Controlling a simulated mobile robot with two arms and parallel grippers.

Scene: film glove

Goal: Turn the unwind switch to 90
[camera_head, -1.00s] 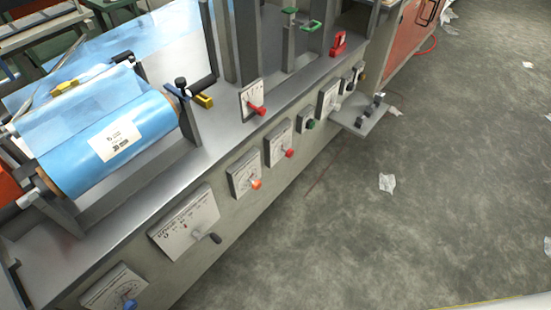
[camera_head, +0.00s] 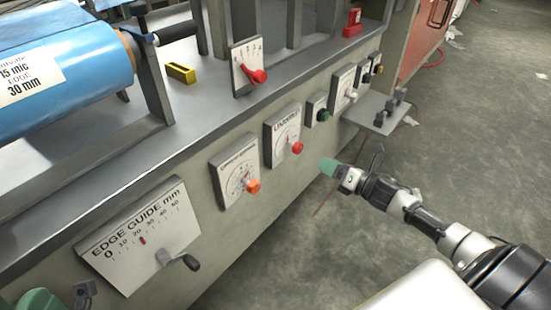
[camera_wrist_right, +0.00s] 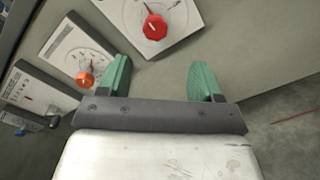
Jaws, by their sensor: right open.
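The unwind panel (camera_head: 281,124) is a white dial plate on the machine's front with a red knob (camera_head: 297,147) at its lower right. In the right wrist view the red knob (camera_wrist_right: 155,27) sits ahead of the fingers with a thin pointer above it; its reading is too small to tell. My right gripper (camera_head: 330,167) is just right of and below the knob, apart from it. In the right wrist view its green fingers (camera_wrist_right: 160,80) are spread with nothing between. A green part of my left gripper (camera_head: 40,300) shows at the lower left corner, mostly cut off.
An orange-knob dial (camera_head: 253,187) is left of the unwind panel, and the edge guide panel (camera_head: 140,235) with a black crank is further left. A green button (camera_head: 323,115) and a small protruding shelf (camera_head: 376,116) are to the right. The floor in front is free.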

